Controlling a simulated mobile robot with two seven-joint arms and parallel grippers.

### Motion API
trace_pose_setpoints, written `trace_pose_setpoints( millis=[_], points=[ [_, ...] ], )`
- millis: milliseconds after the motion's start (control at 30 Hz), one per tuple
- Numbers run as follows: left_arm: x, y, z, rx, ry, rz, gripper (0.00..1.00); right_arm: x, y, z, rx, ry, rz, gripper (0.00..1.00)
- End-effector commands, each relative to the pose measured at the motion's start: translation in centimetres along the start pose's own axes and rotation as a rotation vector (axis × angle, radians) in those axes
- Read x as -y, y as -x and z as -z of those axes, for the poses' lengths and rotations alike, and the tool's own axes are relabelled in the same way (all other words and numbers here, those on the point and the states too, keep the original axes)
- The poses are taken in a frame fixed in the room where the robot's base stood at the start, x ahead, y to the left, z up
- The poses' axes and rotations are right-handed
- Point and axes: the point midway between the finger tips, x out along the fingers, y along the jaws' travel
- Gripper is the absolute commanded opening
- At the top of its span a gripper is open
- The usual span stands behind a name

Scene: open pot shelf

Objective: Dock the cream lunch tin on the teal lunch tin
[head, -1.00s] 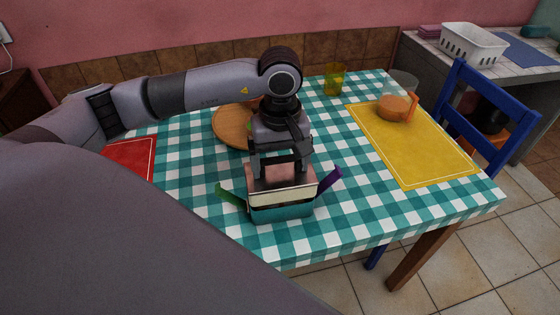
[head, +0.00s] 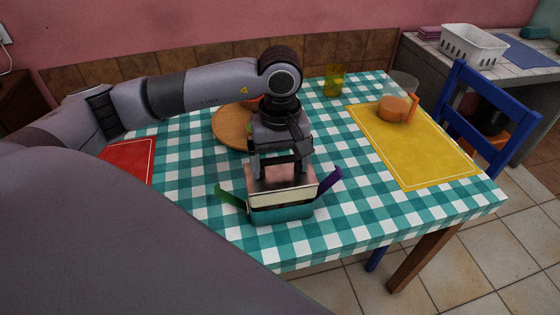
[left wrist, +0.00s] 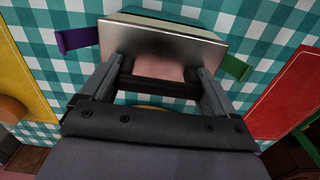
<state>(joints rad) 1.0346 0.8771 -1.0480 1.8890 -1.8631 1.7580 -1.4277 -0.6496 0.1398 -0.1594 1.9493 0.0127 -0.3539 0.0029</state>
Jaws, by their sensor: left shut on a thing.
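My left gripper (head: 281,166) is shut on the cream lunch tin (head: 283,197), which has a shiny coppery top. The cream tin sits directly over the teal lunch tin (head: 282,215) and looks level; I cannot tell whether a thin gap is left between them. A green flap (head: 231,197) sticks out at the teal tin's left and a purple flap (head: 330,181) at its right, both splayed outward. In the left wrist view the cream tin's metallic top (left wrist: 160,42) hides most of the teal tin (left wrist: 180,17). My right gripper is not in view.
A round wooden board (head: 231,126) lies behind my left gripper. A yellow cup (head: 334,80) stands at the back. A jug (head: 398,100) stands on a yellow mat (head: 420,150) at right. A red mat (head: 130,158) lies at left. The checkered cloth beside the tins is clear.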

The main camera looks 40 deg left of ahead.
Motion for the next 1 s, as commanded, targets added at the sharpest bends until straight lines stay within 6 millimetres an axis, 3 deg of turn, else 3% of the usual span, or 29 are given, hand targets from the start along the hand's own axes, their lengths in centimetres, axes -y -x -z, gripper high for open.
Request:
trace_pose_setpoints(
  millis=[767, 800, 1000],
  points=[
    [0.0, -1.2, 0.0, -0.001, 0.0, -0.001, 0.22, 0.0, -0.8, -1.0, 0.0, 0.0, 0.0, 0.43],
    [0.0, -1.1, 0.0, -0.001, 0.0, -0.002, 0.99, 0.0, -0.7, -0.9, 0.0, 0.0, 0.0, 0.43],
    [0.0, -1.2, 0.0, 0.0, 0.0, 0.001, 1.0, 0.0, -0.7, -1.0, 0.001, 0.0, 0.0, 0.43]
  ],
)
